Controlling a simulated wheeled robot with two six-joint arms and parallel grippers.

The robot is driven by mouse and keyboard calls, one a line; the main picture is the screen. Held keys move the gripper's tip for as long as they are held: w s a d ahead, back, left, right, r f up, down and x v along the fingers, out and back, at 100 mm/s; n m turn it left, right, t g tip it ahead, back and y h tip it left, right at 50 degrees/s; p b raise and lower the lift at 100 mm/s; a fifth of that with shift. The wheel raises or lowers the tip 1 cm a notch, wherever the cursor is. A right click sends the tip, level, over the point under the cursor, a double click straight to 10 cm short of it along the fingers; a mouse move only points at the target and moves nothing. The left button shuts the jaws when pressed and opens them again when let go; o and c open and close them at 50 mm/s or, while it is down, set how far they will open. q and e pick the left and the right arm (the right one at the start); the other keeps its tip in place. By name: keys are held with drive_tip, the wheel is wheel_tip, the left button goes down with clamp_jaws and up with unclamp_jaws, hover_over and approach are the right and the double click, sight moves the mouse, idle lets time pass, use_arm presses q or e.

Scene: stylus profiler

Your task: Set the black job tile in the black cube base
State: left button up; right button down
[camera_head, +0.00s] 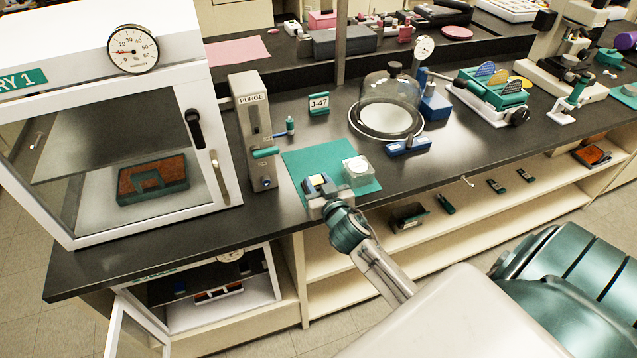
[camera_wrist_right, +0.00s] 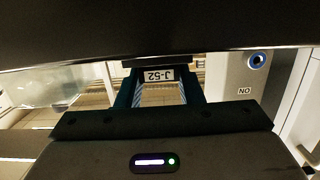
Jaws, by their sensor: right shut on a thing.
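My right gripper (camera_head: 318,187) is over the left part of the teal mat (camera_head: 316,160). In the right wrist view its two dark fingers (camera_wrist_right: 159,92) are shut on a black job tile (camera_wrist_right: 128,64) with a white label reading J-52, upside down in that view. In the head view a small pale and yellow patch shows at the fingertips; I cannot tell what it is. A clear cube (camera_head: 357,174) with a white round piece stands on the mat just right of the gripper. I cannot make out a black cube base. My left gripper is not in view.
A PURGE post (camera_head: 251,128) with a teal lever stands left of the mat, beside a glass-fronted cabinet (camera_head: 110,150). A J-47 tile (camera_head: 319,103) stands behind the mat. A glass bell jar (camera_head: 388,100) stands to the right. The bench's front edge is close to the mat.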

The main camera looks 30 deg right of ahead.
drive_tip(key=shift+f+b, duration=0.4)
drive_tip(key=shift+f, duration=0.1)
drive_tip(key=shift+r, duration=0.1)
drive_tip(key=shift+r+p, duration=0.65)
drive_tip(key=shift+r, duration=0.05)
drive_tip(key=c, duration=1.8)
unclamp_jaws()
clamp_jaws()
drive_tip(key=shift+f, duration=0.2)
